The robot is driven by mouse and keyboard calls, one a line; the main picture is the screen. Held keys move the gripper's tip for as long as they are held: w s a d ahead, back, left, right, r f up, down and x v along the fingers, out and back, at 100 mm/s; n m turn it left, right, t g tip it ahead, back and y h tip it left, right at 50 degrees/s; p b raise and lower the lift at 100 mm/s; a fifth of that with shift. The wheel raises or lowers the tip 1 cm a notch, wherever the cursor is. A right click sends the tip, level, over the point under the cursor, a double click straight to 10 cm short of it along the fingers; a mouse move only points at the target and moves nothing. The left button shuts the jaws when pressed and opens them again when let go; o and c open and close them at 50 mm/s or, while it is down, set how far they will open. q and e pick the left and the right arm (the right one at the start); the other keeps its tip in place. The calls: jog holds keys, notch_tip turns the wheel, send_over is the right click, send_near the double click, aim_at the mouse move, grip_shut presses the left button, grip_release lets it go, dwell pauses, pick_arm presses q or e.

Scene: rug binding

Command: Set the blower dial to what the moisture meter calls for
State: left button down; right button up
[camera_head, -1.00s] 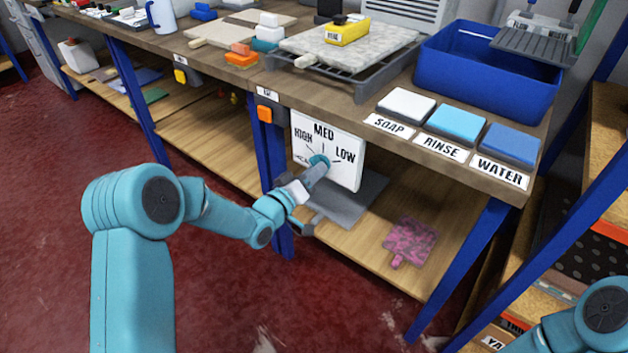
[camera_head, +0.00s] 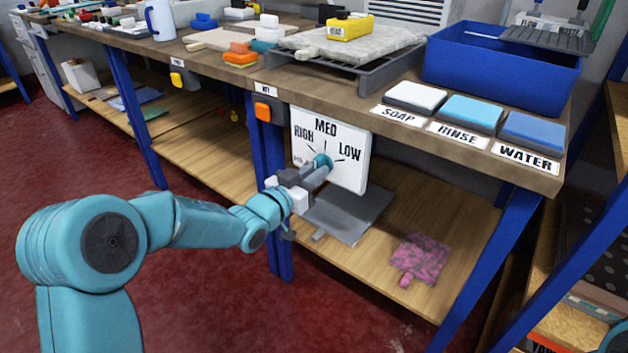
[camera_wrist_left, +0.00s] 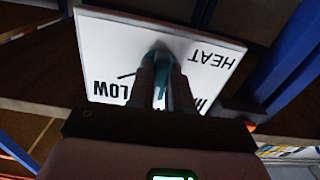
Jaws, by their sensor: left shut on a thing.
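The white dial panel (camera_head: 356,172) with HIGH, MED and LOW marks hangs upright below the bench edge. Its teal knob (camera_head: 322,160) sits in the middle. My left gripper (camera_head: 318,169) is shut on the knob, which its fingers partly cover; I cannot tell where the knob points. In the left wrist view the panel (camera_wrist_left: 105,55) appears upside down, with LOW and HEAT readable, and my left gripper (camera_wrist_left: 162,85) is around the knob. A yellow device, seemingly the moisture meter (camera_head: 350,27), lies on a pale slab; its reading is too small to read. My right gripper is out of view.
SOAP, RINSE and WATER labels (camera_head: 459,139) stand before several pads at the bench front. A blue bin (camera_head: 497,80) is behind them. A grey plate (camera_head: 350,215) lies on the shelf below.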

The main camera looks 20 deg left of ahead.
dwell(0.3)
pick_arm(q)
jog(key=c, duration=1)
grip_release()
jog(key=shift+c, duration=0.2)
jog(key=shift+s, duration=0.1)
jog(key=p+v, duration=0.2)
jog(key=v, duration=1.4)
jog(key=shift+s, duration=0.1)
